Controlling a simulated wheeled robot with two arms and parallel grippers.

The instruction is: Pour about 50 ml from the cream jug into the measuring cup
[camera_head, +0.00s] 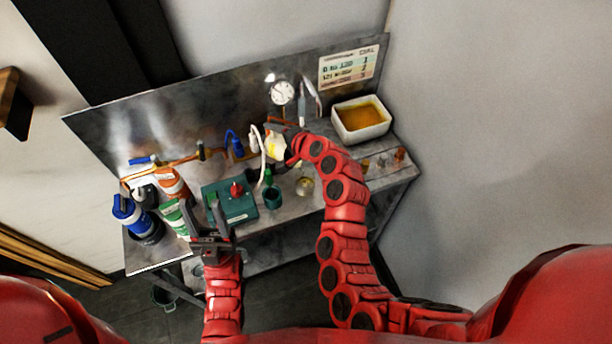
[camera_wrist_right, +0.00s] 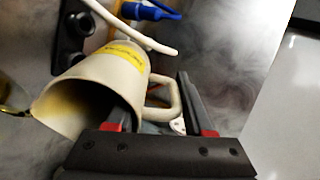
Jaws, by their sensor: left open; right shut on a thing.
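The cream jug (camera_head: 277,150), cream-white with a yellow label, is off the bench in my right gripper (camera_head: 290,157). In the right wrist view the jug (camera_wrist_right: 95,92) is tilted, its mouth toward the lower left. My right gripper (camera_wrist_right: 158,100) is shut at its handle side; the exact contact is partly hidden. A small clear cup with a yellowish bottom, apparently the measuring cup (camera_head: 305,186), stands on the bench below the jug in the head view. A clear rim shows at the wrist view's left edge (camera_wrist_right: 12,97). No stream is discernible. My left gripper (camera_head: 211,232) is open at the bench's front.
A green box with a red knob (camera_head: 232,200) and a dark green cup (camera_head: 272,197) stand left of the clear cup. Bottles (camera_head: 132,214) crowd the left end.

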